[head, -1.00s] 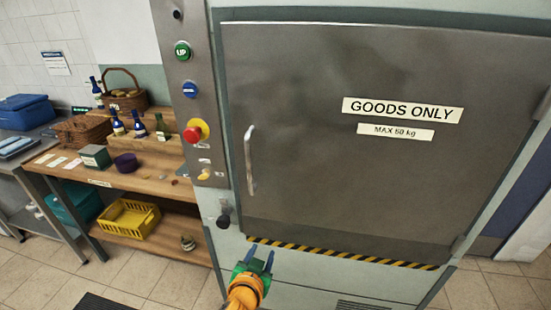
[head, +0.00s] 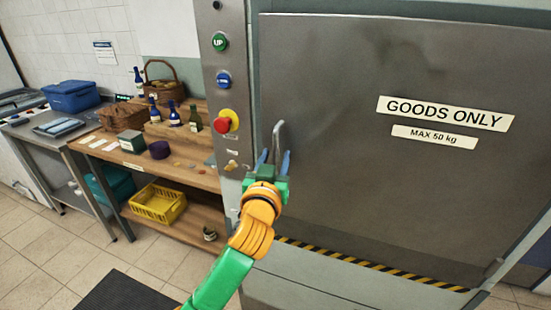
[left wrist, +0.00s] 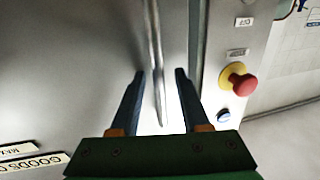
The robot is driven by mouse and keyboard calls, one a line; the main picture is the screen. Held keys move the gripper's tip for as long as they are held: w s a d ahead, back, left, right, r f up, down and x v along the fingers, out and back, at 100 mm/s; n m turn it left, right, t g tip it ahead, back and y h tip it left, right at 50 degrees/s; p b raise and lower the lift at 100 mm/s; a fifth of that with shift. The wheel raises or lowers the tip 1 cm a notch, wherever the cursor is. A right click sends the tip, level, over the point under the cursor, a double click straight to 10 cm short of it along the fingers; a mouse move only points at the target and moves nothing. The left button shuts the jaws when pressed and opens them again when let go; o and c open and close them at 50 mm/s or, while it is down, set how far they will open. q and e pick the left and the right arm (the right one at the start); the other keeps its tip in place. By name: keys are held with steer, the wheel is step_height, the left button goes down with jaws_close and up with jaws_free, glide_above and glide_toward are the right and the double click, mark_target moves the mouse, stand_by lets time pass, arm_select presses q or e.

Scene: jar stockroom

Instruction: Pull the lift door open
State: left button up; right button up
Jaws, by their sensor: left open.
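The grey lift door (head: 400,70) fills the right of the head view and is shut. It carries a GOODS ONLY sign (head: 446,113). Its vertical bar handle (head: 278,132) is near the door's left edge. My left gripper (head: 272,158) is at the lower part of the handle, its blue fingers open. In the left wrist view the handle (left wrist: 155,55) runs between the two open fingers (left wrist: 160,75), with a gap visible on both sides. The lower end of the handle is hidden by the gripper in the head view. My right gripper is not in view.
Left of the door is a control panel with a green UP button (head: 220,42), a blue button (head: 223,79) and a red stop knob (head: 222,124). A wooden shelf (head: 195,178) with bottles and baskets stands further left. A dark mat (head: 118,296) lies on the floor.

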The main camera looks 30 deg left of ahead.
arm_select(q)
jaws_close()
stand_by(1.4)
